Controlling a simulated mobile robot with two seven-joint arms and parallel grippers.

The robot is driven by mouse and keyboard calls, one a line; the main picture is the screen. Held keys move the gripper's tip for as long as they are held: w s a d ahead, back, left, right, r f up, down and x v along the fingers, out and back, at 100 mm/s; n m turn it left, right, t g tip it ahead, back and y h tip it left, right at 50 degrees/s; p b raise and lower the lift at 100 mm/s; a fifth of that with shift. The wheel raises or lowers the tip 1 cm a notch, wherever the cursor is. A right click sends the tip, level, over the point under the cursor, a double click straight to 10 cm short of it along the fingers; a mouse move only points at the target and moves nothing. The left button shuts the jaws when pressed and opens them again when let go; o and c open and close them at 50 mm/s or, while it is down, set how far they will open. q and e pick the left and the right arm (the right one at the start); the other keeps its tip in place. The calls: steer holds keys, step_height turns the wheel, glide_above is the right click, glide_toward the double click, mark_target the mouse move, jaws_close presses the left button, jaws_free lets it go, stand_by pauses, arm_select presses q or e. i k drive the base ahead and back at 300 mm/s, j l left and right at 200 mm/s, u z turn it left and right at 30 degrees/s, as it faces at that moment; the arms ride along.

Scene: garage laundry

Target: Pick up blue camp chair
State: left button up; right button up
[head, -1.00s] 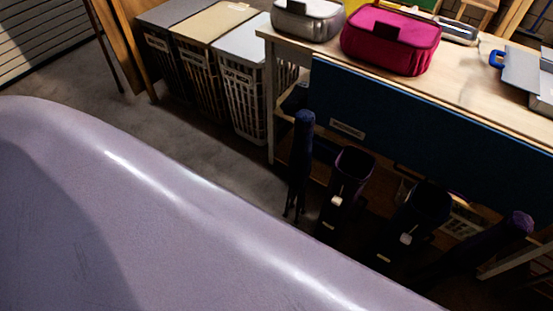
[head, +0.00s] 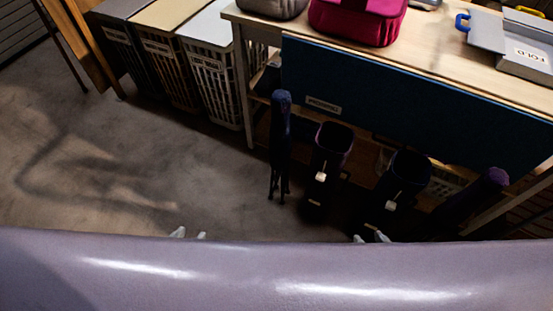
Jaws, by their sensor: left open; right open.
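A folded dark blue camp chair (head: 281,120) stands upright on the floor in front of the bench, in a narrow bundle with thin dark legs at the bottom. My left gripper (head: 188,233) shows only its pale fingertips, set apart, over the rim of my body, left of the chair and nearer me. My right gripper (head: 372,237) also shows only pale fingertips with a gap, right of the chair, below the dark bins. Both are empty as far as I can see and apart from the chair. The rest of both grippers is hidden behind my body.
Two dark tagged bins (head: 331,150) (head: 409,178) stand right of the chair. A similar purple-topped bundle (head: 490,182) leans further right. The wooden bench (head: 445,52) with a blue front panel stands behind. Laundry hampers (head: 208,70) stand back left. The left floor is clear.

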mark_target(280, 136)
steer(key=i+l+z, duration=0.2)
steer(key=i+l, duration=0.65)
